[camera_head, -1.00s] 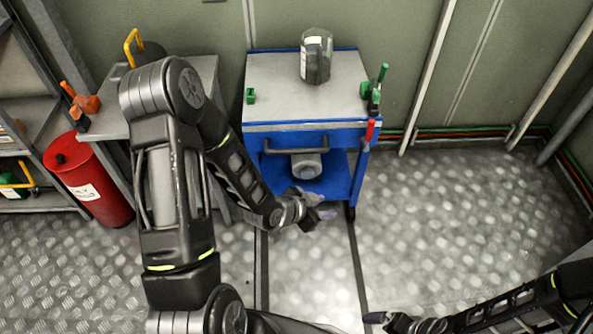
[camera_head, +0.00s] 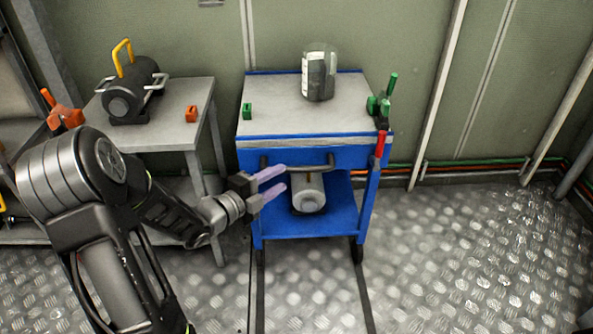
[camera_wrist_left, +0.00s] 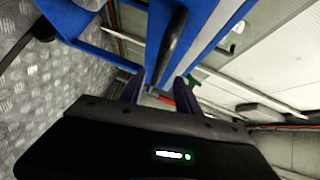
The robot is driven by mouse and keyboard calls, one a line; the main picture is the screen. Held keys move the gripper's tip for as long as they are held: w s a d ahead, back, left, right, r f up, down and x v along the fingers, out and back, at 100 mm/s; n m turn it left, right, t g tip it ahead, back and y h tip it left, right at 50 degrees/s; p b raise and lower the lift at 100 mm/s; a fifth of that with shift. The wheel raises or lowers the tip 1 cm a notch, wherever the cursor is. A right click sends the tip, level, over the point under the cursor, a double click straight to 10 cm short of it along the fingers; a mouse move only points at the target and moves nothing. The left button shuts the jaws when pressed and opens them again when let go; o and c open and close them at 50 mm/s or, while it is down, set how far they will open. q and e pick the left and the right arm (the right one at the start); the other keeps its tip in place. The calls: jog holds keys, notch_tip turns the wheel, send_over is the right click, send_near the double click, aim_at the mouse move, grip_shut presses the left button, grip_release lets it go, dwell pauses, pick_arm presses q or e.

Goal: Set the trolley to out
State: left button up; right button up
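The blue trolley (camera_head: 315,154) with a grey top stands against the back wall, over two dark floor tracks. Its dark bar handle (camera_head: 318,168) runs along the drawer front. My left gripper (camera_head: 284,178) is open in front of the trolley, its two purple fingers pointing right at the left part of the handle. In the left wrist view the handle (camera_wrist_left: 173,45) lies ahead, between the lines of the open fingers (camera_wrist_left: 160,88); I see no contact. A red-handled lever (camera_head: 379,145) is on the trolley's right front corner. My right gripper is out of view.
A jar (camera_head: 319,76), a small green block (camera_head: 247,111) and a green clamp-like tool (camera_head: 381,103) are on the trolley top. A grey table (camera_head: 165,135) with a dark cylinder (camera_head: 130,92) stands to the left. The floor to the right is clear.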

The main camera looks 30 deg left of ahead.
aim_at(294, 168)
pick_arm(q)
jog(key=b+x, duration=0.1)
jog(key=x, duration=0.5)
jog(key=shift+w+d+f+b, duration=0.2)
jog(key=shift+w+b, duration=0.1)
jog(key=shift+b, duration=0.1)
jog(key=shift+w, duration=0.5)
grip_shut()
dwell(0.7)
